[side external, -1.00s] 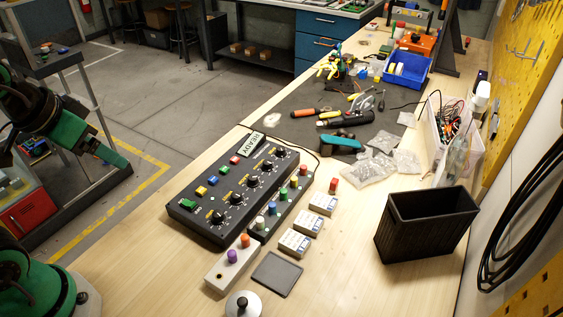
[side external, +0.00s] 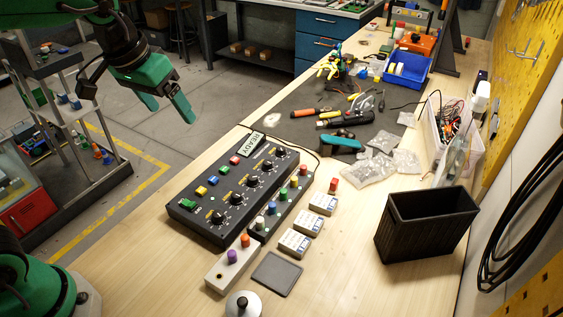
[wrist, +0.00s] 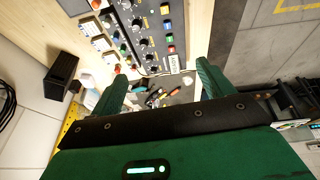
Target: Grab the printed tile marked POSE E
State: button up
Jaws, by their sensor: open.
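Three small white printed tiles stand in a row on the wooden bench, right of the black control box: a far tile (side external: 323,203), a middle tile (side external: 309,222) and a near tile (side external: 294,243). Their print is too small to read, so I cannot tell which is POSE E. They also show small at the upper left of the wrist view. My gripper (side external: 168,110) is open and empty, raised at the upper left, well away from the tiles. Its two green fingers are spread in the wrist view (wrist: 163,76).
The black control box (side external: 232,190) with knobs and a peg strip (side external: 281,207) lie left of the tiles. A black bin (side external: 425,224) stands to the right, a dark grey pad (side external: 277,274) in front. Tools and clear bags lie behind. Bench between tiles and bin is clear.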

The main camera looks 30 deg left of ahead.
jog(key=w+d+f, duration=0.1)
jog(key=w+d, duration=0.4)
jog(key=w, duration=0.2)
jog(key=g, duration=0.4)
send_near(324, 201)
jog(key=shift+s+a+f+y, duration=0.1)
jog(key=shift+s+y, duration=0.2)
jog(key=shift+d+f, duration=0.25)
jog(key=shift+f, duration=1.4)
jog(key=shift+f, duration=0.1)
jog(key=shift+w+f, duration=0.15)
jog(key=shift+f, duration=1.1)
jog(key=shift+w+f, duration=0.1)
jog(key=shift+f, duration=1.15)
